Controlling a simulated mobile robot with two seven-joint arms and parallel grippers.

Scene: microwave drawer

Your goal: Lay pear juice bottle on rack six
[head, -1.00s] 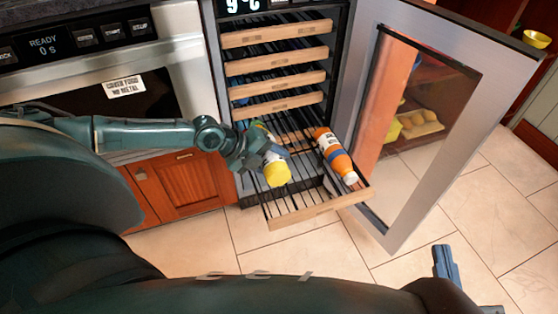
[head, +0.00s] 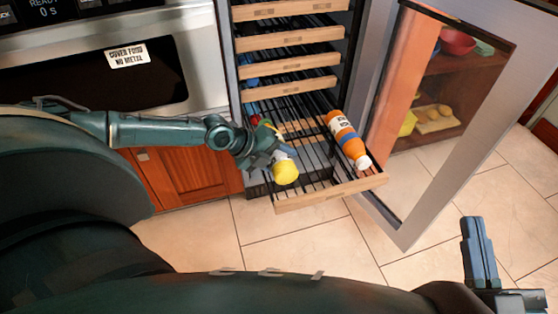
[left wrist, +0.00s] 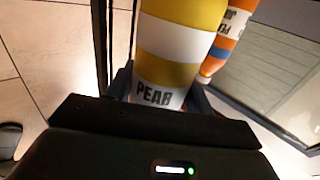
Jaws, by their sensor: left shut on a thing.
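My left gripper (head: 264,150) is shut on the pear juice bottle (head: 285,172), whose yellow end points toward the rack's front. The bottle is over the left part of the pulled-out bottom rack (head: 325,191). I cannot tell whether it touches the slats. In the left wrist view the bottle (left wrist: 180,40) shows yellow and white bands and the word PEAR. An orange bottle (head: 347,138) with a white cap lies on the right side of the same rack. My right gripper (head: 479,252) is at the lower right, away from the rack; its jaw opening is unclear.
Several pushed-in racks (head: 290,62) stand above the pulled-out one. The open glass door (head: 420,195) bounds the right side. A microwave front (head: 90,80) and a wooden cabinet (head: 195,172) are at left. Slats between the two bottles are free.

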